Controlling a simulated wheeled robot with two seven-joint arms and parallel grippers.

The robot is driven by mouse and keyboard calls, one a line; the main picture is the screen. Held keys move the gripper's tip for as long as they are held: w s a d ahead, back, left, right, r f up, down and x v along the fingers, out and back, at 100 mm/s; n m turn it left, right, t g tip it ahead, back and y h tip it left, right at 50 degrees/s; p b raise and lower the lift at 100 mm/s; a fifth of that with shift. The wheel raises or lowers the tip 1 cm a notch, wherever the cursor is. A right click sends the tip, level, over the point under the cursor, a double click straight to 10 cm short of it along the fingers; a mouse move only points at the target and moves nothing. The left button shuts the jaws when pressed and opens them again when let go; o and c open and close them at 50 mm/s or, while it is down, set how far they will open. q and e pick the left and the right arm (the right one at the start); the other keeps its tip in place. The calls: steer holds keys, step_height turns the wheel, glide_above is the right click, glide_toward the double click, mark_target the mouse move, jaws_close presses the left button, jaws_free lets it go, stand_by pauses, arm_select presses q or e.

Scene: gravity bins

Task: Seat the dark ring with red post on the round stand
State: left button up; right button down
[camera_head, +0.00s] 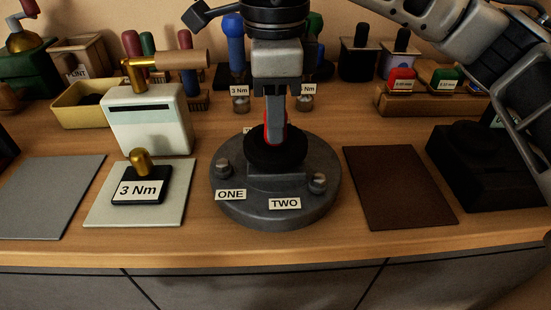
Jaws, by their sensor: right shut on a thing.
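The dark ring with red post (260,159) is over the middle of the round stand (225,203). Its red post (266,134) stands upright between the fingers of my right gripper (276,135), which is shut on it from above. The ring appears to be at or very near the raised block of the stand; I cannot tell whether it touches. The stand is grey, with two knobs and labels ONE and TWO on its front. My left gripper is not in view.
A 3 Nm weight with a brass knob (141,165) sits on a pale mat (97,217) to the left. A white box (158,129) stands behind it. A grey mat (46,198) and a brown mat (400,190) are bare. A black block (487,172) stands at right. Several handled tools line the back.

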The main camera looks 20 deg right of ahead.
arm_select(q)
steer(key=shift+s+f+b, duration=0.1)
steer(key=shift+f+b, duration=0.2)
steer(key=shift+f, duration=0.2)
arm_select(e)
steer(key=shift+f, duration=0.35)
steer(key=c, duration=1)
jaws_free()
steer(key=shift+r, duration=0.65)
arm_select(q)
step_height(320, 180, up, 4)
steer(key=p, duration=0.3)
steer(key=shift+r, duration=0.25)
arm_select(e)
step_height(320, 180, up, 15)
steer(key=shift+f, duration=0.2)
